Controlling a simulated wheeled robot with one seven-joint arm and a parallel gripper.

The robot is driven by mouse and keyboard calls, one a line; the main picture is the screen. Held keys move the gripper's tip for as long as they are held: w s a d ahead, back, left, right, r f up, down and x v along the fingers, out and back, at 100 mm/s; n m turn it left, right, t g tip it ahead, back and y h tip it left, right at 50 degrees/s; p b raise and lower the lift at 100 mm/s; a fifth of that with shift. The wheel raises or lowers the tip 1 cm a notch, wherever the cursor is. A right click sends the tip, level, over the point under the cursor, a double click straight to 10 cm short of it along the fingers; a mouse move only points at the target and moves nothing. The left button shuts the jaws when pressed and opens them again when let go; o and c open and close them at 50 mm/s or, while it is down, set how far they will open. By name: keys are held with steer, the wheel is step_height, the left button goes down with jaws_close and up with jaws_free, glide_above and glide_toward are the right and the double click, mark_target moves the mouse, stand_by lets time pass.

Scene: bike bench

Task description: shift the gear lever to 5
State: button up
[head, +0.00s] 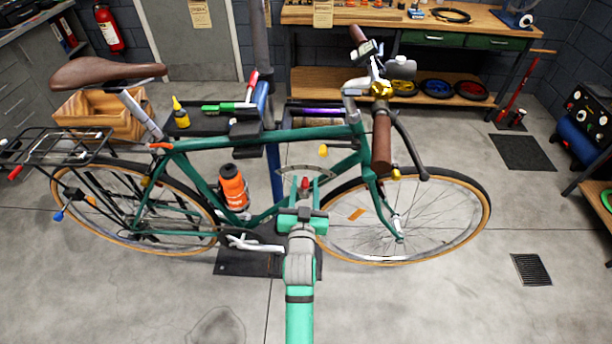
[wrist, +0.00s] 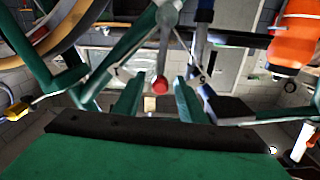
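The gear lever shows in the wrist view as a grey bar ending in a red knob (wrist: 160,85). In the head view its red knob (head: 305,183) sits below a pale curved scale plate (head: 306,169) on the green bike's frame. My arm hides part of the lower frame.
The green bike (head: 330,132) is held by a stand (head: 273,165). An orange bottle (head: 233,188) is on the frame left of my gripper; it also shows in the wrist view (wrist: 297,35). The front wheel (head: 470,235) is to the right. Open floor lies in front.

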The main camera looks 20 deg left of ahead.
mark_target(305, 178)
steer(key=shift+x, duration=1.95)
jaws_close()
